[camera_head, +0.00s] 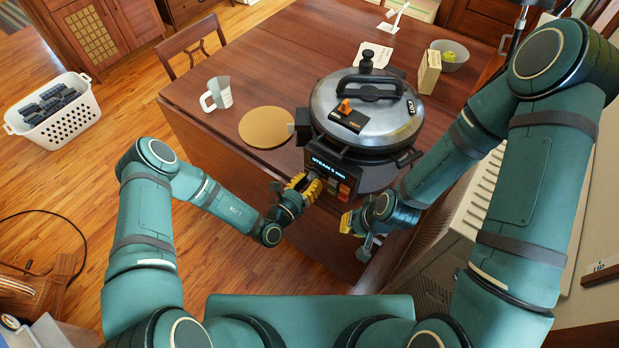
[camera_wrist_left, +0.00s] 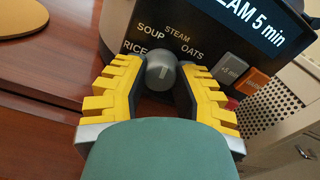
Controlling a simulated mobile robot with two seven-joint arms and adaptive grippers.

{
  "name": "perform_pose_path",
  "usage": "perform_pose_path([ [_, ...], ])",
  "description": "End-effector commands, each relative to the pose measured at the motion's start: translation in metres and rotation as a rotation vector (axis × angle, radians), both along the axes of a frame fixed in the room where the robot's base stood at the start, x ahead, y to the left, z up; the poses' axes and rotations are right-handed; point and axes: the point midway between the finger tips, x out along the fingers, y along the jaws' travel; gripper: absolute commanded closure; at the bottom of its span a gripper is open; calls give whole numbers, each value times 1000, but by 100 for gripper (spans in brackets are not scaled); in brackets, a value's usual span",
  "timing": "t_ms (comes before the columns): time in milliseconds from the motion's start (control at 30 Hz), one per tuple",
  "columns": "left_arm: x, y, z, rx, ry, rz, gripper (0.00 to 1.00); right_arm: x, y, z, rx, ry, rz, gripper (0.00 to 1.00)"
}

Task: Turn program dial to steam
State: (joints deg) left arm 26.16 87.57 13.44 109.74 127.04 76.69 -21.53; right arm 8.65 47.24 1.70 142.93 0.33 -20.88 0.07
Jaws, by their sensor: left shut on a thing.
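The pressure cooker (camera_head: 366,110) stands on the table, its dark control panel facing me. Its lit display (camera_wrist_left: 245,22) reads "STEAM 5 min". The program dial (camera_wrist_left: 160,72) is a round grey knob with a light pointer mark. The labels SOUP, STEAM, OATS and RICE are printed around its upper side. My left gripper (camera_head: 303,187) is at the panel; in the left wrist view its yellow fingers (camera_wrist_left: 158,88) are shut on the dial from both sides. My right gripper (camera_head: 348,222) hangs in front of the table, right of the panel, apart from the cooker; its finger opening is unclear.
Coloured buttons (camera_wrist_left: 252,80) sit right of the dial. On the table are a round tan mat (camera_head: 266,127), a measuring cup (camera_head: 217,93), a small box (camera_head: 429,72) and a bowl (camera_head: 450,55). A white ribbed unit (camera_head: 458,192) stands close on the right.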

Motion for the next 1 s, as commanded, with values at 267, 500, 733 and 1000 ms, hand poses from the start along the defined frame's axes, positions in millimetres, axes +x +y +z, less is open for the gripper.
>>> perform_pose_path([
  [267, 1, -1, 2, 79, -63, 0, 100, 0, -1, 9, 1, 0, 0, 100],
  [500, 2, -1, 2, 98, -79, 1, 100, 0, -1, 10, 2, 0, -1, 100],
  [733, 2, -1, 2, 98, -79, 1, 100, 0, -1, 10, 2, 0, -1, 100],
  [1000, 1, -1, 1, 99, -77, 0, 34, 0, -1, 10, 2, 0, -1, 100],
])
